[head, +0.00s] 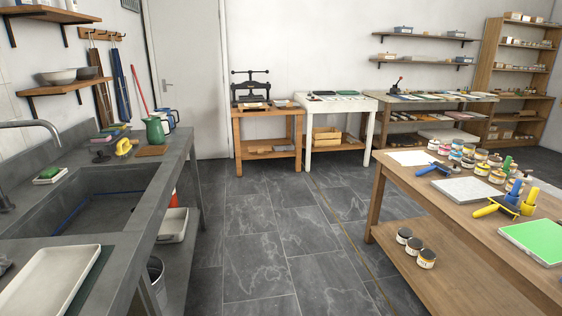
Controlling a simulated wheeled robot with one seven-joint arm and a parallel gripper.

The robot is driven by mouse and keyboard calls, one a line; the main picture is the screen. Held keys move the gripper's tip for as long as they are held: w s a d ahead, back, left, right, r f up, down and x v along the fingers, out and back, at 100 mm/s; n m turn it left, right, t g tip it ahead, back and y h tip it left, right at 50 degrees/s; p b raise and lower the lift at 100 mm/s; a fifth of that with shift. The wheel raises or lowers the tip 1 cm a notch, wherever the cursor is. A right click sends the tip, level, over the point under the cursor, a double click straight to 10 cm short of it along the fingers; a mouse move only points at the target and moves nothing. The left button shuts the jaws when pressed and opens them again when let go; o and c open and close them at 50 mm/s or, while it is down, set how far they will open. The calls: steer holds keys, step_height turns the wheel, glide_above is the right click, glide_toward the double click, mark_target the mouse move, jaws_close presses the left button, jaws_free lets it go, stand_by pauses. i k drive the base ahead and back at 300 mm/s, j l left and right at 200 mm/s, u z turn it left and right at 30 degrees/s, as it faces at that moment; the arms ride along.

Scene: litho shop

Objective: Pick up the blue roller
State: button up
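A roller with a blue handle (430,170) lies on the wooden table (392,172) at the right, near its far left part, beside a group of ink jars. A yellow-handled roller (491,209) lies nearer on the same table, with an upright blue object (514,191) and an upright yellow object (530,201) behind it. My gripper is not in view.
Ink jars (482,169), a grey slab (467,190) and a green sheet (537,240) share the table. Several jars (427,259) stand on its lower shelf. The sink counter (166,178) is at left. Tiled floor (265,235) lies clear between.

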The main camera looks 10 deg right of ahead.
mark_target(431, 169)
steer(key=i, duration=1.85)
steer(key=i+z, duration=0.15)
steer(key=i, duration=0.3)
steer(key=i+j+z, duration=0.2)
steer(key=i, duration=0.25)
steer(key=i+j+z, duration=0.15)
steer(key=i, duration=0.3)
steer(key=i+j+z, duration=0.2)
steer(key=i, duration=0.25)
steer(key=i+j+z, duration=0.55)
steer(key=i+j, duration=0.1)
steer(key=i, duration=0.05)
